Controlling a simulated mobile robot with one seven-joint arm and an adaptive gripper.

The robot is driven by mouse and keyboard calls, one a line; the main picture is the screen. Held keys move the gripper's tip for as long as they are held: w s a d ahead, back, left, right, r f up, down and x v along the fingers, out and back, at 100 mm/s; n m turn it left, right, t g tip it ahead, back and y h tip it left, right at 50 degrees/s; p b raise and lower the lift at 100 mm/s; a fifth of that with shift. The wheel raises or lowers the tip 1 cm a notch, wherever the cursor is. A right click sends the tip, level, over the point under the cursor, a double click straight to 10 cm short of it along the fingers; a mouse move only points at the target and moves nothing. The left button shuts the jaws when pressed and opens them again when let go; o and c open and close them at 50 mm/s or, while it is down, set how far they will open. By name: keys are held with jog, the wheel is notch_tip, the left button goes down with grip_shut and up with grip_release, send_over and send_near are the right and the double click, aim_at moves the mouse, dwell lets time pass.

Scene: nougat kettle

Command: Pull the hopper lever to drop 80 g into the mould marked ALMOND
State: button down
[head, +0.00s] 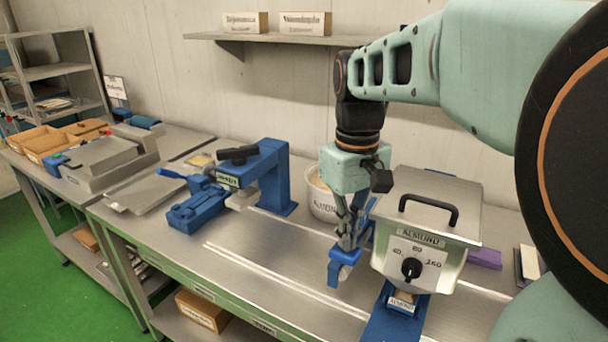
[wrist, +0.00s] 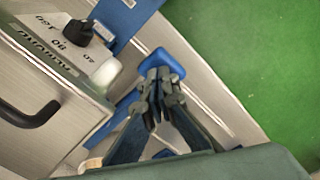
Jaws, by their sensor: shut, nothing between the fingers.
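The metal hopper (head: 425,225), with a black top handle and an ALMOND label, stands at the right in the head view. Its dial knob (head: 411,268) has the marks 40, 80 and 160; I cannot tell which it points to. The blue lever (head: 342,268) is left of the hopper; its end also shows in the wrist view (wrist: 163,63). My gripper (head: 350,238) is shut and empty, its fingertips (wrist: 158,90) at the lever's end. I cannot tell whether they touch. A blue piece labelled ALMOND (head: 400,303), apparently the mould, lies under the hopper's front.
A white tub (head: 322,198) stands behind my gripper. A blue press-like station (head: 270,178) is left of it on the metal bench (head: 270,262). A purple block (head: 486,259) lies right of the hopper. Pale rails run along the bench front.

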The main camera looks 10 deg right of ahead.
notch_tip(320, 180, up, 6)
jog(key=p, duration=0.4)
jog(key=shift+p, duration=0.3)
jog(key=shift+f, duration=0.1)
